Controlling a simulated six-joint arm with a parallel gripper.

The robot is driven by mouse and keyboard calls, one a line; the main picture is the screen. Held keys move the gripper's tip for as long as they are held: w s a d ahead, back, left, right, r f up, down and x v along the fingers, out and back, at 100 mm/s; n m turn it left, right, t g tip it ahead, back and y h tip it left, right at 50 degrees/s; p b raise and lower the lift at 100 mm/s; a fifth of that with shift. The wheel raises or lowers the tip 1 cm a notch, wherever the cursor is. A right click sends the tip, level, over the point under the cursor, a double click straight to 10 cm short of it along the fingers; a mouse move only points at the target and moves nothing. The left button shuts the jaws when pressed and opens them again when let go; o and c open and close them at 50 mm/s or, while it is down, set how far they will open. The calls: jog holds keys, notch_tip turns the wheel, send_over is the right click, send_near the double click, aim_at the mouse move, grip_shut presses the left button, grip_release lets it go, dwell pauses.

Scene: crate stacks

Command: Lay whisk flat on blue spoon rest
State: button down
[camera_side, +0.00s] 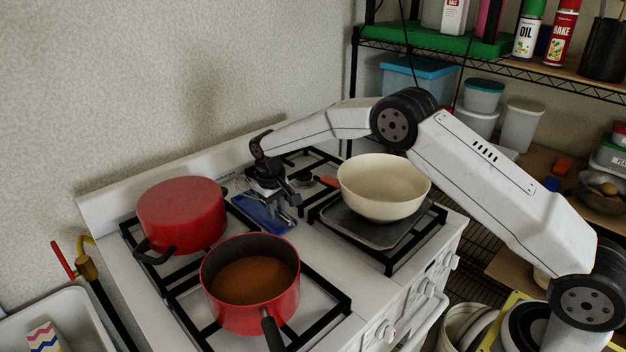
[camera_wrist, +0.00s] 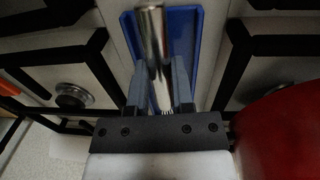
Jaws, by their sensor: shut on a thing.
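The whisk is held in my gripper (camera_wrist: 158,88), which is shut on it. In the wrist view the whisk's silver handle (camera_wrist: 152,35) points away from me between the fingers, with some wires showing near the jaw base. In the side view thin whisk wires (camera_side: 243,184) show left of my gripper (camera_side: 284,203). The blue spoon rest (camera_side: 262,214) lies on the stove's middle strip, below my gripper. It also shows in the wrist view (camera_wrist: 187,30) behind the handle, on both sides of it. I cannot tell whether the whisk touches the rest.
Black grates flank the spoon rest closely. A shelf rack (camera_side: 510,60) stands behind.

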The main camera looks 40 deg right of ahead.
jog(key=shift+f, duration=0.15)
jog(key=shift+c, duration=2)
grip_release()
jog(key=shift+a+r, duration=0.2)
jog(key=shift+r, duration=1.75)
jog(key=shift+a+r, duration=0.15)
jog(key=shift+r, duration=1.8)
jog(key=shift+s, duration=0.1)
